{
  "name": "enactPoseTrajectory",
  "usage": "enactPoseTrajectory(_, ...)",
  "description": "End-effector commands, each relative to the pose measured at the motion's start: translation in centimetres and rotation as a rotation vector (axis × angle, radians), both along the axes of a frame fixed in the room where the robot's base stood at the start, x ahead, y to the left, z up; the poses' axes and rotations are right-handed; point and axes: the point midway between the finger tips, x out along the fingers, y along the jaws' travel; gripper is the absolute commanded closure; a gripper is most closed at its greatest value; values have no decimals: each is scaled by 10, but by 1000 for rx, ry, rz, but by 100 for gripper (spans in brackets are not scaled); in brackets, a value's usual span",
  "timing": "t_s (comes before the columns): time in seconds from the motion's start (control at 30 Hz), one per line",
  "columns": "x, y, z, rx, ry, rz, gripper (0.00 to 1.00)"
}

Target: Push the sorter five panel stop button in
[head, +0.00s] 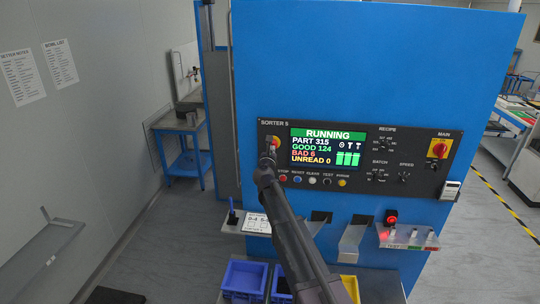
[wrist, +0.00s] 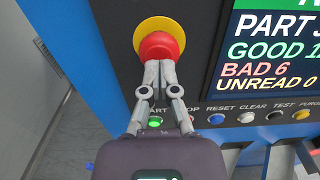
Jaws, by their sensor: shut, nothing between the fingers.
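The sorter 5 panel (head: 375,133) is black, on the blue machine front. At its left end is a large red mushroom button on a yellow disc; the wrist view shows the red head (wrist: 158,46) and the yellow disc (wrist: 159,26). My gripper (wrist: 159,64) is shut and empty, its fingertips at the lower part of the red head. I cannot tell whether they touch or press it. In the head view my gripper (head: 268,156) covers part of that button. A small red button labelled STOP (head: 283,178) sits lower in the button row.
The screen (head: 328,146) reads RUNNING. The row also holds a lit green button (wrist: 155,121), a blue one (wrist: 216,118) and others, right beside my fingers. Below are chutes, a blue bin (head: 244,277) and a shelf with a red-lit device (head: 391,217).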

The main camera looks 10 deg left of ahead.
Motion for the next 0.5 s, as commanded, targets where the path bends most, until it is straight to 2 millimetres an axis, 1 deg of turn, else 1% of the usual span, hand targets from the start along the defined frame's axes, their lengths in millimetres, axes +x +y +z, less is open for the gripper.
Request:
enactPoseTrajectory(0.03,4,0,0,0,0,0,100)
enactPoseTrajectory(0.13,7,0,0,0,0,1,100)
enactPoseTrajectory(0.5,8,0,0,0,0,1,100)
